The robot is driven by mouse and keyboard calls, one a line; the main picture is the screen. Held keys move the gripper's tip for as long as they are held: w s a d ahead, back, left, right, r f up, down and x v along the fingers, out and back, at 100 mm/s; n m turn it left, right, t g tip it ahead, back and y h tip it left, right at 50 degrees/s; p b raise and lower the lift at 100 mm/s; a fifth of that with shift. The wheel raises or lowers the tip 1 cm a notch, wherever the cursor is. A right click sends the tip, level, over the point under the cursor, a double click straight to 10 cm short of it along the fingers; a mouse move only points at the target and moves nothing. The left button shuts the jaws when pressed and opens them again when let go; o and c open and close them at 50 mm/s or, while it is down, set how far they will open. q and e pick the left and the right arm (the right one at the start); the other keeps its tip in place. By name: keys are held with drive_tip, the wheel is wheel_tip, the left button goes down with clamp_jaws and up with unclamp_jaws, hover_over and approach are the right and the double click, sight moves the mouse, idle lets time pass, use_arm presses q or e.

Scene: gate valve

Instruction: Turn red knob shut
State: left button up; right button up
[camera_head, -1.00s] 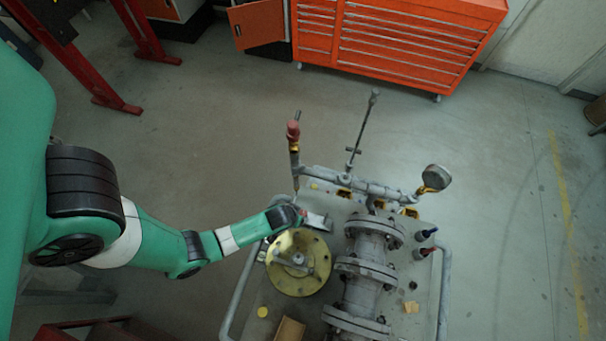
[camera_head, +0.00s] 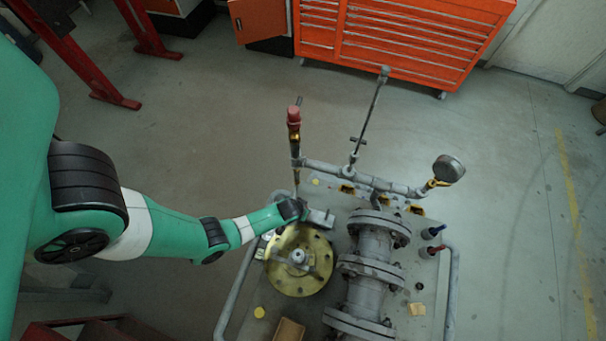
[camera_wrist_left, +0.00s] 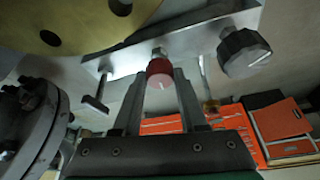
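The red knob (camera_wrist_left: 159,73) sits on a short stem on a grey metal block (camera_wrist_left: 185,43) in the left wrist view. My left gripper (camera_wrist_left: 161,78) has its two fingers one on each side of the knob. The fingers look parted, with a slim gap at the right; contact cannot be made out. In the head view my left gripper (camera_head: 304,209) is at the grey block (camera_head: 320,217) beside the yellow round flange (camera_head: 299,262), its fingers small and mostly hidden by the wrist. My right gripper is not in view.
A black knob (camera_wrist_left: 244,53) is on the same block, to the right. A red-capped upright pipe (camera_head: 293,117) and a gauge (camera_head: 448,168) rise behind. Grey flanged piping (camera_head: 371,270) stands right of the yellow flange. An orange tool cabinet (camera_head: 405,40) is at the back.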

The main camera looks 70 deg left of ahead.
use_arm(q)
clamp_jaws()
